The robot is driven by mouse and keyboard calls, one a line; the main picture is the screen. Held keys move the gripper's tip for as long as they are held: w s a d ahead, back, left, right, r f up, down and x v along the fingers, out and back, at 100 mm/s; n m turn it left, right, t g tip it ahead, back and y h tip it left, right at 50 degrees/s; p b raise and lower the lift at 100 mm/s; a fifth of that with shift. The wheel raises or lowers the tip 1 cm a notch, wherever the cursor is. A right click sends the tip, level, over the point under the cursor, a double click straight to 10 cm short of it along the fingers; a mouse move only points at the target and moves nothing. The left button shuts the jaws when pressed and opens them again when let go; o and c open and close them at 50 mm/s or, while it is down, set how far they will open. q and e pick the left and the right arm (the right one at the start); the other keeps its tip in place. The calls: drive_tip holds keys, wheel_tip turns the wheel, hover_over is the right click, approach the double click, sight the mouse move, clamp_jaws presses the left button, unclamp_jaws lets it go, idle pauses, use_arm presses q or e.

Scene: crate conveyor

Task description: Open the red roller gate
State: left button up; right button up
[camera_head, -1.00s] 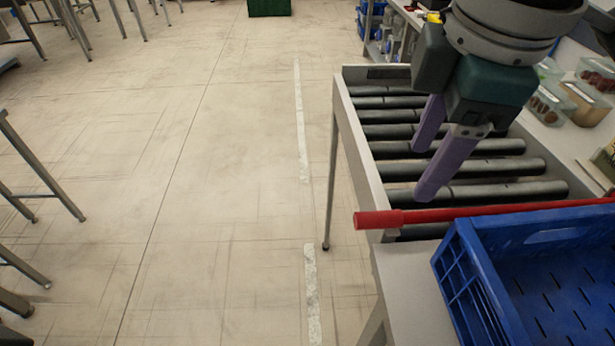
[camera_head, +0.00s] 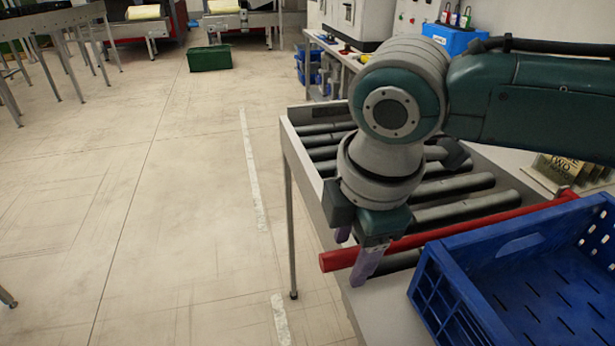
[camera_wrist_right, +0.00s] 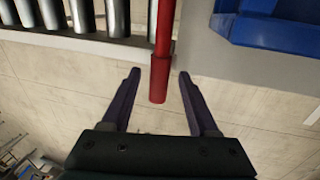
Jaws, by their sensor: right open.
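The red roller gate (camera_head: 470,223) is a red bar lying across the roller conveyor (camera_head: 455,187), with its thicker free end sticking out past the conveyor's left rail. My right gripper (camera_head: 354,257) points down at that free end, one purple finger on each side of the bar. In the right wrist view, the gate's red end (camera_wrist_right: 159,85) lies between the two open fingers (camera_wrist_right: 158,75), with a gap on both sides. Part of the bar is hidden behind the gripper in the head view. My left gripper is out of view.
A blue crate (camera_head: 440,290) stands on the grey surface close beside the gate, on the near side. Open floor lies left of the conveyor. A green box (camera_head: 209,58) stands on the floor farther back. Small packages (camera_head: 565,170) lie right of the rollers.

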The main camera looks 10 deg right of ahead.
drive_tip(key=shift+c, duration=0.2)
clamp_jaws()
idle(1.1)
